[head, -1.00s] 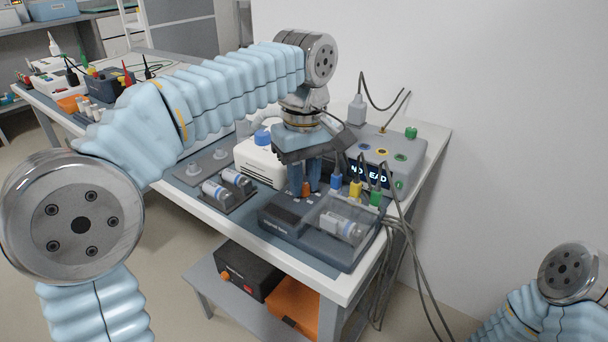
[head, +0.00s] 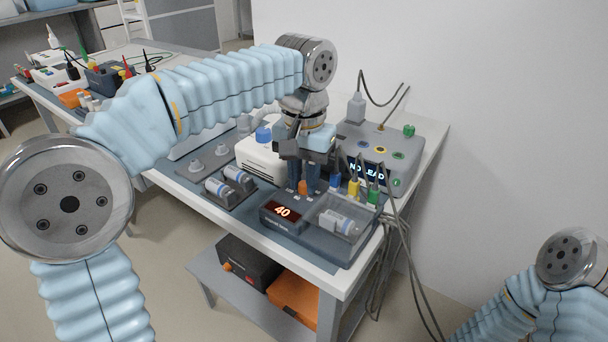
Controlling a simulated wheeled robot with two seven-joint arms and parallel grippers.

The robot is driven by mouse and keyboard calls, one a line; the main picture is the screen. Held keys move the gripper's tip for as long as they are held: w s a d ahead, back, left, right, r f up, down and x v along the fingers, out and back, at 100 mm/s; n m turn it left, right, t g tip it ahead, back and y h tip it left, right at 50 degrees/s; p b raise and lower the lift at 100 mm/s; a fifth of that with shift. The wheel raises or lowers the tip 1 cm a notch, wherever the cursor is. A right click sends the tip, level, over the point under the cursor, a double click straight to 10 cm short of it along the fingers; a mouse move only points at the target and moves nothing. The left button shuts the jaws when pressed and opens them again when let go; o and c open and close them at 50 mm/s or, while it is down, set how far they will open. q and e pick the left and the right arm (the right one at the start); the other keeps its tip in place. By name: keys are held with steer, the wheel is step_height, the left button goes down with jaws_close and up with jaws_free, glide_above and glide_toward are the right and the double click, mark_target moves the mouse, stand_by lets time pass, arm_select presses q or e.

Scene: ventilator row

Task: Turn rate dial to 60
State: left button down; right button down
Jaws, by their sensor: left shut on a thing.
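My left gripper (head: 302,182) points down from above and is shut on a small orange knob, the rate dial (head: 303,188). The fingers stand on both sides of the knob and hide part of it. The dial sits on a dark grey unit (head: 275,229) on the table. The unit's display (head: 282,211) reads 40 in lit digits. My right gripper is out of the picture; only part of my right arm shows at the lower right.
Beside the dial are blue, yellow and green plugs (head: 353,188) with cables over the table's right edge. Behind them a grey monitor (head: 400,165) shows "NO LEAD". A white device (head: 256,158) with a blue knob stands left. Vials (head: 217,188) lie on a dark tray.

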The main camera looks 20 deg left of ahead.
mark_target(304, 183)
arm_select(q)
steer(key=m, duration=1.2)
steer(key=shift+m, duration=0.4)
stand_by(0.3)
steer(key=c, duration=1)
jaws_free()
steer(key=shift+o, duration=0.2)
step_height(304, 183, up, 12)
